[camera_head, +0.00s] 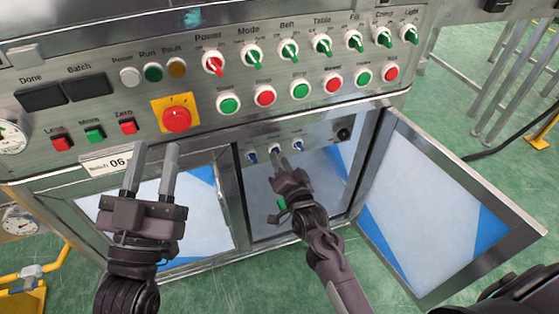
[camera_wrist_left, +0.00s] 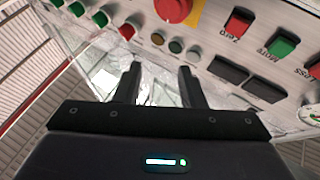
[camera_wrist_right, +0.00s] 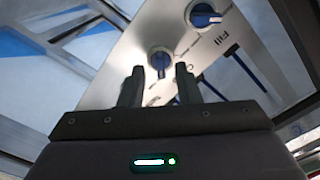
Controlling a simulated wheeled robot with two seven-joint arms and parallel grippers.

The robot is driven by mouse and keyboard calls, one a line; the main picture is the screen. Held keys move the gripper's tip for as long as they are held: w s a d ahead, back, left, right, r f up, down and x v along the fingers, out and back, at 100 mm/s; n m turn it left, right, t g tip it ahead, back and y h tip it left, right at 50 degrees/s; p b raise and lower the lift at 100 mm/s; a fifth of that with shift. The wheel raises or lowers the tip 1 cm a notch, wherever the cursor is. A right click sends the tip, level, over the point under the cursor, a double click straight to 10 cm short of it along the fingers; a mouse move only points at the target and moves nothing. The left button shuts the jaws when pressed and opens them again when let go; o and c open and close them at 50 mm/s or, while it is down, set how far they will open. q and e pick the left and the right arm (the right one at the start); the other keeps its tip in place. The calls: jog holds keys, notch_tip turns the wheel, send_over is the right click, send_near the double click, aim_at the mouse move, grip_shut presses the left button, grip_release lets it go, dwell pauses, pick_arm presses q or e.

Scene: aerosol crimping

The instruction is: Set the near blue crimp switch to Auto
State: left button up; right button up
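Small blue switches sit in a row on the inner panel of the open compartment. The middle one (camera_head: 275,150) is straight ahead of my right gripper (camera_head: 281,162); it is partly covered in the head view. In the right wrist view this blue switch (camera_wrist_right: 160,60) lies centred between the tips of my right gripper (camera_wrist_right: 158,72). The fingers are apart; contact cannot be told. Another blue switch (camera_wrist_right: 202,15) near the word "Fill" is beyond it. The middle switch's own label is not readable. My left gripper (camera_head: 152,155) is open and empty before the upper console.
The upper console (camera_head: 205,90) carries green and red knobs, push buttons and a red emergency stop (camera_head: 176,118). An open door (camera_head: 440,210) stands to the right of the compartment. A black knob (camera_head: 343,134) is right of the blue switches.

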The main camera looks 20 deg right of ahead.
pick_arm(q)
jog(key=r, duration=0.1)
jog(key=r+t, duration=0.1)
jog(key=s+r, duration=0.1)
jog(key=shift+a+h, duration=0.3)
pick_arm(e)
jog(key=shift+w, duration=0.7)
grip_shut()
